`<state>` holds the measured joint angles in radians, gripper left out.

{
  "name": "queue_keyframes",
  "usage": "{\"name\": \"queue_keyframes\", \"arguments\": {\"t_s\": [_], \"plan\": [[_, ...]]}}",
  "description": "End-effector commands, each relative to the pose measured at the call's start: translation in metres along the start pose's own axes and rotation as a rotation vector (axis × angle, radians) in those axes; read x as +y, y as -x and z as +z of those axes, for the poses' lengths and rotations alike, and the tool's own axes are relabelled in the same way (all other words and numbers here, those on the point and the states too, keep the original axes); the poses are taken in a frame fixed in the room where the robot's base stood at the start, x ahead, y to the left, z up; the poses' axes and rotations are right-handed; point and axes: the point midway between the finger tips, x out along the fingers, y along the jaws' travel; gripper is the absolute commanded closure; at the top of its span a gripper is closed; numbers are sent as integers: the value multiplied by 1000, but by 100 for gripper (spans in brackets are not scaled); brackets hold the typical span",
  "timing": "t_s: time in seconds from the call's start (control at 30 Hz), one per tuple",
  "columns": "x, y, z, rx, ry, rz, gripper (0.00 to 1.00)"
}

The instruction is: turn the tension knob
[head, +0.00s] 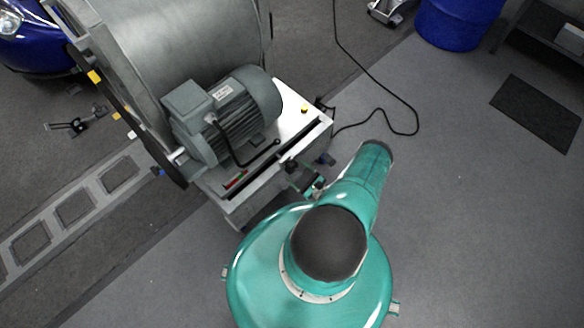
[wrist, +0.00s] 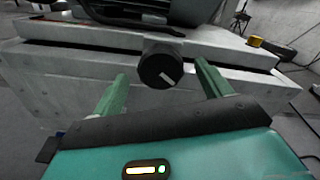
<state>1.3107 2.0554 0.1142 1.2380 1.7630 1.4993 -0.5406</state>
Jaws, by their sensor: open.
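The tension knob (wrist: 158,66) is a round black knob with a white mark on its face, on the front of the grey metal bench. The mark points to the lower right in the wrist view. My gripper (wrist: 161,72) is open, with one green finger on each side of the knob. Gaps show between the fingers and the knob in the picture; I cannot tell how far the fingertips reach along it. In the head view the knob is small and dark (head: 290,166) at the bench's front edge, and my gripper (head: 308,186) is just in front of it, partly hidden by my arm.
The bench (head: 301,114) carries a grey motor (head: 232,115) beside a large metal drum (head: 180,40). A yellow button (wrist: 255,41) sits on the bench top. A black cable (head: 375,75) lies on the floor behind. Open floor lies to the right, with a dark mat (head: 537,110).

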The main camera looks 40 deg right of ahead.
Motion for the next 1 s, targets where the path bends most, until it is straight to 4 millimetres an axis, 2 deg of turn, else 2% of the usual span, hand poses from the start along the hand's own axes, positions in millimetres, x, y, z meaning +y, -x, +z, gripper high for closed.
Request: {"name": "queue_keyframes", "arguments": {"t_s": [0.1, 0.23, 0.57, 0.6, 0.8, 0.83, 1.0], "plan": [[1, -21, 1, -2, 0, 2, 23], [0, -35, 0, -1, 0, 0, 23], [0, -41, 0, 0, -1, 0, 23], [0, -41, 0, 0, -1, 0, 25], [0, -40, 0, 0, -1, 0, 64], [0, -40, 0, 0, -1, 0, 68], [0, -40, 0, 0, -5, 0, 68]]}}
